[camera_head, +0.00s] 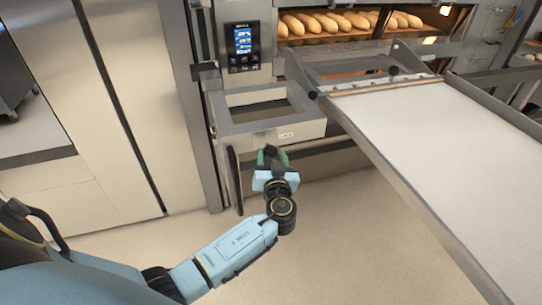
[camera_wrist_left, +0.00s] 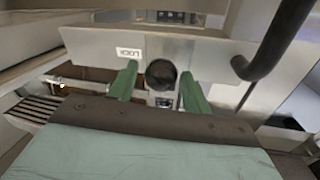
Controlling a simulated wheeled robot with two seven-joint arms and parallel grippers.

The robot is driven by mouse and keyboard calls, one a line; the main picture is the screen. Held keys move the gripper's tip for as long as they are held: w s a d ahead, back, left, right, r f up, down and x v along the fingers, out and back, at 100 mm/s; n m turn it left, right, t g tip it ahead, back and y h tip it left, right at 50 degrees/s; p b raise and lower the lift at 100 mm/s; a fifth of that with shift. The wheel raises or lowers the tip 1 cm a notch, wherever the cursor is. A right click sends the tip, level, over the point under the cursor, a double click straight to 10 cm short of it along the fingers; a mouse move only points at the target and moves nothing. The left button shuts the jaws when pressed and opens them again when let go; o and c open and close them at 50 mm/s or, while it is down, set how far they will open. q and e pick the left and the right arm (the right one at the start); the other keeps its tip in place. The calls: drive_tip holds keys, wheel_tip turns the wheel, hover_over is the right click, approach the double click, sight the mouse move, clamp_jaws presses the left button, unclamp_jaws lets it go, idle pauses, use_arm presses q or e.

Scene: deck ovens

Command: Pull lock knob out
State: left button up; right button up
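The lock knob (camera_wrist_left: 161,74) is a round black knob on a grey metal panel, beside a white label reading LOCK (camera_wrist_left: 129,53). My left gripper (camera_wrist_left: 157,88) is open, with one green finger on each side of the knob in the wrist view. I cannot tell whether the fingers touch it. In the head view my left gripper (camera_head: 270,156) is at the front of the metal frame (camera_head: 272,134) below the oven's control panel, and it hides the knob there. My right gripper is not in view.
A loader with a white belt (camera_head: 430,140) slopes down to the right. Loaves (camera_head: 340,22) lie in the lit oven behind it. A black handle (camera_head: 235,180) stands left of my gripper; a dark curved bar (camera_wrist_left: 278,45) is at upper right in the wrist view. Floor is clear.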

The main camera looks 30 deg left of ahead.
use_arm(q)
drive_tip(key=shift+o, duration=0.8)
drive_tip(key=shift+r, duration=0.1)
drive_tip(key=b+v, duration=0.2)
drive_tip(key=v, duration=1.1)
drive_tip(key=shift+s+d, duration=0.1)
